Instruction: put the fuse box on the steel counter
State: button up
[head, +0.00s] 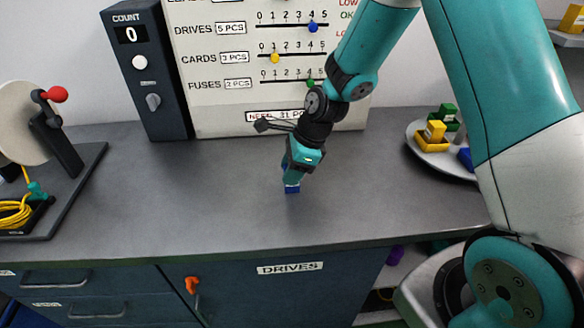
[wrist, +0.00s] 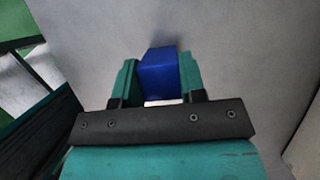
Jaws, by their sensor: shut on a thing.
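My gripper (head: 291,180) points down over the middle of the grey steel counter (head: 200,195). It is shut on a small blue box (head: 292,189). In the wrist view the blue box (wrist: 158,72) sits between the two teal fingers of my gripper (wrist: 160,85). The box's lower end is at or just above the counter top; I cannot tell whether it touches. No label on the box can be read, so the pictures do not show whether it is the fuse box.
A round tray (head: 415,140) with yellow, green and blue boxes stands at the right. A count board (head: 240,85) stands along the back. A reel stand (head: 75,190) with yellow cable (head: 15,215) is at the left. The counter around my gripper is clear.

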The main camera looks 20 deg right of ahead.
jog(key=shift+f, duration=0.1)
jog(key=o, duration=0.9)
jog(key=v, duration=1.2)
jog(key=shift+s+a+r+n+g+b, duration=0.2)
jog(key=shift+s+a+r+n, duration=1.45)
jog(key=shift+s+n, duration=2.65)
jog(key=shift+s+a+r+n+g, duration=0.25)
jog(key=shift+s+a+r+n, duration=1.35)
jog(key=shift+s+n, duration=2.65)
jog(key=shift+s+a+r+n+g+b, duration=0.2)
jog(key=shift+s+a+r+n, duration=1.95)
jog(key=shift+n, duration=3.7)
jog(key=shift+s+d+f, duration=0.3)
jog(key=shift+s+f, duration=0.2)
jog(key=shift+f, duration=0.3)
